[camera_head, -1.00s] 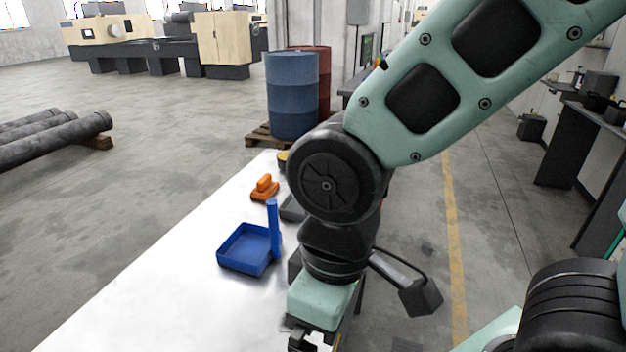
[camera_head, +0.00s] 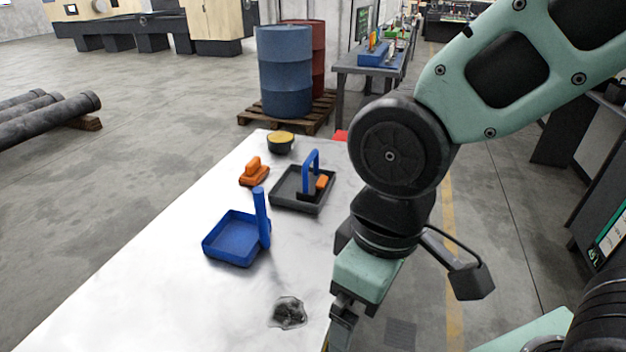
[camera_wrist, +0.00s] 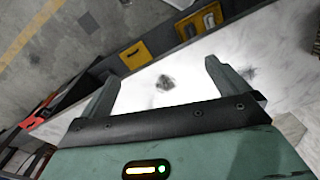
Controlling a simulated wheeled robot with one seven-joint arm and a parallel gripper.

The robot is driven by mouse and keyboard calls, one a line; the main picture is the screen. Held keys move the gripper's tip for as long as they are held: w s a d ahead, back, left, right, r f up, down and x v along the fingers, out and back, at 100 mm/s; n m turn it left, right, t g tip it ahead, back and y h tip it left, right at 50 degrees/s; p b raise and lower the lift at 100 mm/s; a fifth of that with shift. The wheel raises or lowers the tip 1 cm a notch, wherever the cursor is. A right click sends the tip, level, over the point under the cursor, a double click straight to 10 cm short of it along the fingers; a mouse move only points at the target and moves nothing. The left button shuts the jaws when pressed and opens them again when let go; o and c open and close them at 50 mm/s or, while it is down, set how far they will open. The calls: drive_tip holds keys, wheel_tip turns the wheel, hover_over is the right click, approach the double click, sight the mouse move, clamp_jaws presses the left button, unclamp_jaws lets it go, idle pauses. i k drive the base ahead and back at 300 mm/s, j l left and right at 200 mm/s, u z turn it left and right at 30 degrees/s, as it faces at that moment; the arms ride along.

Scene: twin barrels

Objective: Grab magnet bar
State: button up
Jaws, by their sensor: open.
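A blue arched handle on a dark bar (camera_head: 311,164), which looks like the magnet bar, stands in a dark grey tray (camera_head: 285,205) on the white table (camera_head: 130,290). An orange block sits beside the handle in that tray. My gripper (camera_head: 341,335) is low at the table's right edge, nearer than the tray and apart from it; its fingertips are partly cut off. I cannot make out the magnet bar in the wrist view.
A blue pan (camera_head: 233,238) with an upright handle, an orange tool (camera_head: 255,172) and a round yellow-topped pot (camera_head: 281,143) stand on the table. A dark patch of debris (camera_head: 288,312) lies near its right edge. Barrels (camera_head: 285,75) stand on a pallet behind.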

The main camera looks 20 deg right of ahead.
sight(307, 192)
drive_tip(key=i+l+u, duration=0.15)
drive_tip(key=l, duration=0.4)
drive_tip(key=i+l+u, duration=0.2)
drive_tip(key=l, duration=0.35)
drive_tip(key=l+u, duration=0.15)
drive_tip(key=l, duration=0.45)
drive_tip(key=i+l+u, duration=0.15)
drive_tip(key=l, duration=0.45)
